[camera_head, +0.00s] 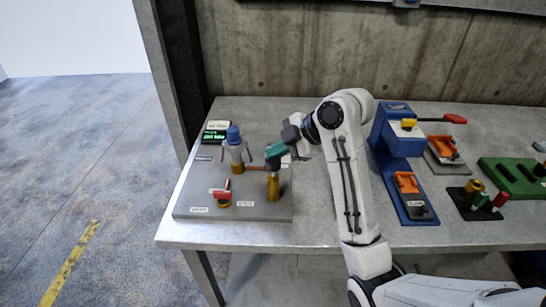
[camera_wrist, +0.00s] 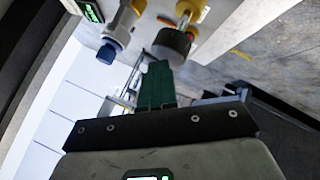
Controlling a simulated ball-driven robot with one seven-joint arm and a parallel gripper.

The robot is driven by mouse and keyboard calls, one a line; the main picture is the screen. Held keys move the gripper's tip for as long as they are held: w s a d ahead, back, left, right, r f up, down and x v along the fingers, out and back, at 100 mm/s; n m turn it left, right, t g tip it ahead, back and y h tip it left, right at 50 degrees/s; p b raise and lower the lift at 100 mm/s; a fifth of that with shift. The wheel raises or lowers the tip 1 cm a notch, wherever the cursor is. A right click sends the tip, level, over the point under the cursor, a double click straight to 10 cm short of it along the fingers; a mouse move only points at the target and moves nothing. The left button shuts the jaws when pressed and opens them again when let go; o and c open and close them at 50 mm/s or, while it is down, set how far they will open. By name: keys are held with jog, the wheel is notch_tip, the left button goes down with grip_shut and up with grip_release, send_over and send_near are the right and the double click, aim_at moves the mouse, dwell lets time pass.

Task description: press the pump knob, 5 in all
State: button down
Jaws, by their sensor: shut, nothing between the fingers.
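The brass pump body (camera_head: 272,188) stands upright on the grey plate at the left of the bench. Its dark round knob (camera_wrist: 172,43) shows in the wrist view, on top of the brass part (camera_wrist: 190,12). In the head view the knob is mostly hidden by my gripper (camera_head: 275,153). My gripper has teal fingers, shut and empty, pointing down at the knob from above. In the wrist view the green fingertips (camera_wrist: 158,68) overlap the knob's edge. I cannot tell whether they touch it.
A blue-capped fitting (camera_head: 235,145) stands left of the pump, with a red-handled valve (camera_head: 222,194) in front. A small green-lit display (camera_head: 216,131) is at the plate's back. A blue stand (camera_head: 398,140) and a green block (camera_head: 515,177) are to the right.

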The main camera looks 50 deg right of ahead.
aim_at(277, 161)
jog(key=shift+f+b, duration=0.75)
jog(key=shift+f, duration=0.5)
dwell(0.8)
dwell(0.4)
jog(key=shift+r+p, duration=2.1)
jog(key=shift+r, duration=0.3)
notch_tip(277, 161, up, 5)
jog(key=p, duration=0.4)
dwell(1.4)
